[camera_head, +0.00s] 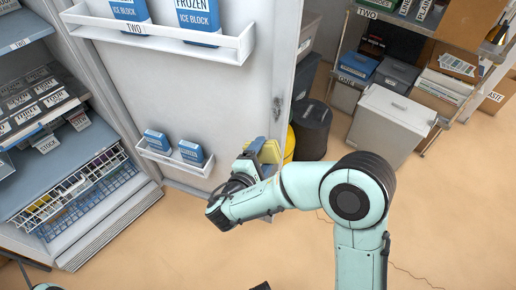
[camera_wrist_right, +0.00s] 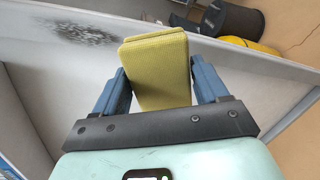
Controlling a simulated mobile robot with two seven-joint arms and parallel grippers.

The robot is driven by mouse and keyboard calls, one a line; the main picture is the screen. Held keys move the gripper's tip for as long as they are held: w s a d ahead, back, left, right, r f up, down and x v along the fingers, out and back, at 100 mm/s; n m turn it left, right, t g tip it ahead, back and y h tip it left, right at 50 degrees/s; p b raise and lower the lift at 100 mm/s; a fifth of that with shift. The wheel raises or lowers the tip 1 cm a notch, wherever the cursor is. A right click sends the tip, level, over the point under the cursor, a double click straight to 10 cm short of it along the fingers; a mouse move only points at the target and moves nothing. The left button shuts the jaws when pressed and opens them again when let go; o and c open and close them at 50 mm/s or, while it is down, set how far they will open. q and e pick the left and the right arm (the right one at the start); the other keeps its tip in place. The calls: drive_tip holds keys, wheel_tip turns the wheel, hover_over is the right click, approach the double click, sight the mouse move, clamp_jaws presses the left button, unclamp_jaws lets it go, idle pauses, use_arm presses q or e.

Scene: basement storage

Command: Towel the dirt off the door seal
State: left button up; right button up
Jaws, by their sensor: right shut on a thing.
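My right gripper (camera_head: 262,160) is shut on a folded yellow towel (camera_wrist_right: 157,72), which stands up between the blue fingers (camera_wrist_right: 160,85). The towel also shows in the head view (camera_head: 269,151), partly behind the gripper. The open white door (camera_head: 215,95) has a pale seal along its edge. A dark smudge of dirt (camera_head: 277,106) is on the door's edge, above the towel. In the right wrist view the dirt (camera_wrist_right: 80,34) is a speckled grey-black patch left of the towel. The towel is apart from this patch. I cannot tell whether it touches the door.
Door shelves (camera_head: 160,32) hold blue ice block packs. The open cabinet (camera_head: 60,130) at left has labelled boxes and a wire basket (camera_head: 90,185). Behind the door stand a dark bin (camera_head: 311,125) and a grey box (camera_head: 388,125). The floor in front is clear.

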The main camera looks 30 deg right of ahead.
sight(273, 110)
drive_tip(key=r, duration=0.2)
drive_tip(key=r+t, duration=0.1)
drive_tip(key=r, duration=0.2)
drive_tip(key=r+t, duration=0.1)
drive_tip(key=r, duration=0.2)
drive_tip(key=shift+w+a+r+n+h+b, duration=0.2)
drive_tip(key=shift+a+n+h+b, duration=0.1)
drive_tip(key=shift+n+h, duration=0.1)
drive_tip(key=shift+p+x, duration=1)
drive_tip(key=shift+x, duration=1.25)
use_arm(q)
drive_tip(key=shift+s+r, duration=0.2)
drive_tip(key=shift+s, duration=0.2)
use_arm(e)
drive_tip(key=shift+w+d, duration=0.1)
drive_tip(key=shift+w, duration=0.05)
use_arm(q)
drive_tip(key=shift+f, duration=0.2)
use_arm(e)
drive_tip(key=shift+x, duration=1)
